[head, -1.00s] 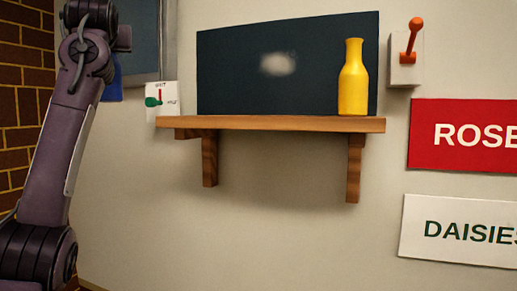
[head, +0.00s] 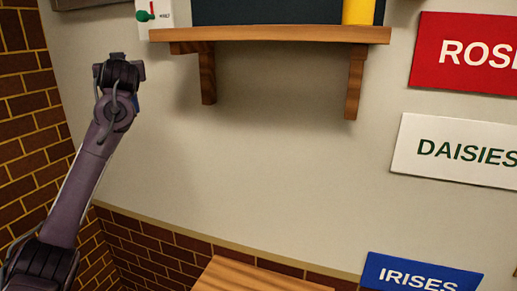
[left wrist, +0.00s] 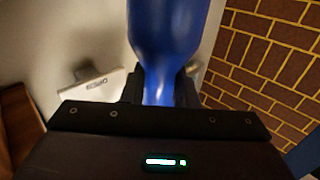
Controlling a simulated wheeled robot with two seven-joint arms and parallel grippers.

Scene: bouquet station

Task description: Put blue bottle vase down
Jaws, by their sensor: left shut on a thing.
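The blue bottle vase (left wrist: 165,45) fills the top middle of the left wrist view. My left gripper (left wrist: 158,93) is shut on its narrow neck, and the wider body extends beyond the fingers. In the head view my left arm rises at the left, and its wrist hides the fingers. Only a small blue sliver (head: 137,103) shows beside the wrist, probably part of the vase. The vase's far end is cut off in the wrist view. My right gripper is not in view.
A wooden shelf (head: 270,36) on the wall holds a yellow bottle (head: 358,12) before a dark panel. ROSES, DAISIES (head: 460,150) and IRISES (head: 420,275) signs are at right. A wooden surface (head: 260,278) shows at the bottom.

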